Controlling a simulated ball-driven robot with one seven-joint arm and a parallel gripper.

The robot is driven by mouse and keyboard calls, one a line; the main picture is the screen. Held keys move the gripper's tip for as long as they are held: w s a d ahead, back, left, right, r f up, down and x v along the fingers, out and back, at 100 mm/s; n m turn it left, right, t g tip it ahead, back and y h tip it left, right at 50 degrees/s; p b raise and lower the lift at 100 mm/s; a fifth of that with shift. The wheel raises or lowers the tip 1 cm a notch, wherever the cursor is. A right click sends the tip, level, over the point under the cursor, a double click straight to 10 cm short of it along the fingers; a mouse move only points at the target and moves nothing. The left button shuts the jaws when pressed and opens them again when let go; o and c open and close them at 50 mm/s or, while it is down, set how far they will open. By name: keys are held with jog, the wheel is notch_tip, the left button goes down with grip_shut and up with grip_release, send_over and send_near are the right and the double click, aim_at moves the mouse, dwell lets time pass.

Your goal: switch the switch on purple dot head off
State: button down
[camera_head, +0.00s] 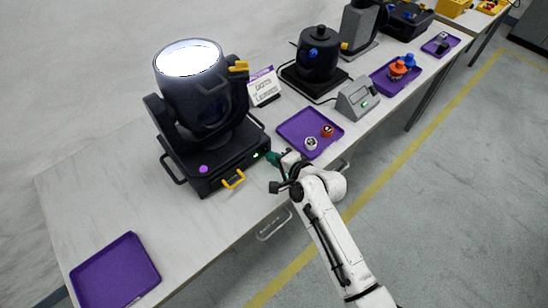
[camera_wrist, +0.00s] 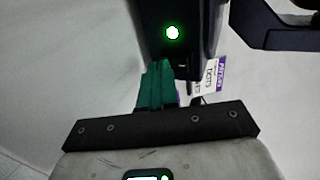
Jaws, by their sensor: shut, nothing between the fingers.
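The purple dot head (camera_head: 190,85) is a large black moving-head light on the table, with its lens lit white and a purple dot (camera_head: 203,169) on its base. A small green light (camera_head: 255,155) glows near the right end of the base's front; a round green light also shows on a dark housing in the wrist view (camera_wrist: 172,32). My gripper (camera_head: 271,157) is shut and empty, its green fingers just right of that end of the base. In the wrist view the fingers (camera_wrist: 156,85) point at the housing below the light. Contact and the switch itself cannot be made out.
A purple tray (camera_head: 290,124) with two small round parts lies behind my gripper. A sign (camera_head: 264,87), a grey box (camera_head: 358,98) and another dark device (camera_head: 318,55) stand further back. An empty purple tray (camera_head: 115,272) lies front left. A yellow handle (camera_head: 234,180) juts from the base.

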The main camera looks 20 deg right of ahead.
jog(key=shift+w+f+b, duration=0.15)
jog(key=shift+f+b, duration=0.3)
jog(key=shift+b, duration=0.55)
jog(key=shift+r+p, duration=0.4)
jog(key=shift+p, duration=0.1)
jog(key=shift+r, duration=0.1)
jog(key=shift+r+p, duration=0.75)
jog(key=shift+p, duration=0.1)
